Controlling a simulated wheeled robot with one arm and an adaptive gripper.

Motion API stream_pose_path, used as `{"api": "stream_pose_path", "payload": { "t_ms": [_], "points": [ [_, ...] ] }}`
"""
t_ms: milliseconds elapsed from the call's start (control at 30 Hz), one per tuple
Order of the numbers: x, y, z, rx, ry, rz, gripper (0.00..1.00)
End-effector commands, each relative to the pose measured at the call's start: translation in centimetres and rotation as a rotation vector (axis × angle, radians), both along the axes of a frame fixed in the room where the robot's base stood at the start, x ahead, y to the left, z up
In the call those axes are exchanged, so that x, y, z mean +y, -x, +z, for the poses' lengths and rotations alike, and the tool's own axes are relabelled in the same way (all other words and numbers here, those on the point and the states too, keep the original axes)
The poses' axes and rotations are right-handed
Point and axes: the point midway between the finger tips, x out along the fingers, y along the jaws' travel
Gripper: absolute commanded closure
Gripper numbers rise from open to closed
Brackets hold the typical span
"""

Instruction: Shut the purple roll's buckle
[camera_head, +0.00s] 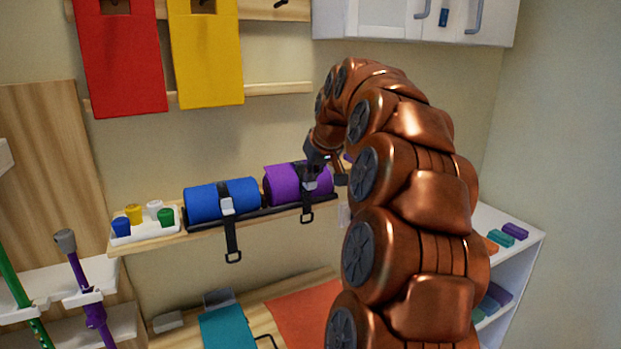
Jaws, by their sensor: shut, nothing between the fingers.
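The purple roll (281,187) lies on a black holder on the wooden shelf, to the right of a blue roll. A dark strap runs over it, with a small grey buckle (310,184) on its front. A strap end with a loop (307,216) hangs below the buckle. I cannot tell from here whether the buckle is latched. My gripper (322,170) is shut and empty at the right end of the purple roll, close to the buckle. It hides part of that end, and I cannot tell whether it touches the roll or strap.
The blue roll (200,201) has its own grey buckle (227,206) and hanging strap. A white tray (150,232) with several coloured cups stands at the shelf's left. Red (120,60) and yellow (206,60) pieces hang above. A white cabinet (375,18) is at upper right.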

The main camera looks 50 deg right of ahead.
Motion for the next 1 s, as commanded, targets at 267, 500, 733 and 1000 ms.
{"api": "stream_pose_path", "payload": {
  "t_ms": [267, 500, 733, 1000],
  "points": [
    [0.0, 0.1, -0.4, -0.041, 0.016, 0.000, 1.00],
    [0.1, 0.3, -0.3, -0.091, 0.033, -0.001, 1.00],
    [0.2, 0.4, -0.8, -0.139, 0.048, 0.000, 1.00],
    [0.4, 0.8, -1.6, -0.252, 0.087, 0.002, 1.00]
  ]
}}
